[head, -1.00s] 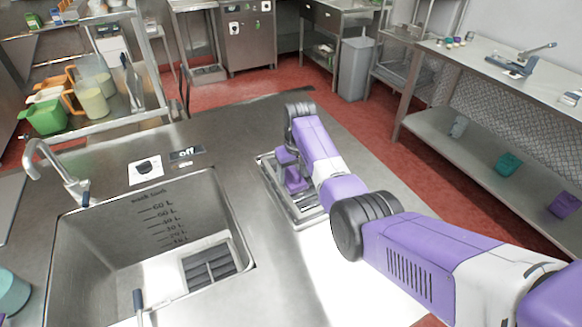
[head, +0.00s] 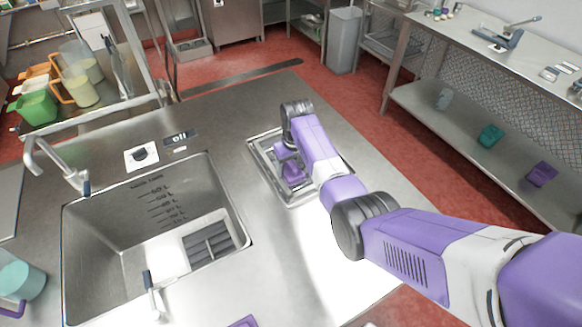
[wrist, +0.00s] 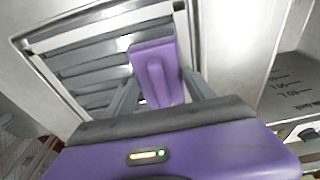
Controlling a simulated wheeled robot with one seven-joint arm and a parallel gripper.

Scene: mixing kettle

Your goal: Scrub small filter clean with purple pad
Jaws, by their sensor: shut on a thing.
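The purple pad (wrist: 155,72) is between the two fingers of my gripper (wrist: 160,88), which is shut on its raised grip. In the wrist view the pad is over the slatted metal filter (wrist: 85,72), near its right part. Whether it touches the slats cannot be told. In the head view the filter's pale metal frame (head: 262,166) lies on the counter right of the sink, and my arm hides part of it. The pad also shows there (head: 291,170), beside my wrist.
A sink (head: 110,235) with a dark slatted piece (head: 208,242) inside lies left of the filter. A faucet (head: 55,160) stands at its corner. A teal jug (head: 20,280) is at far left. A purple object (head: 243,321) shows at the front edge. The counter beyond the filter is clear.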

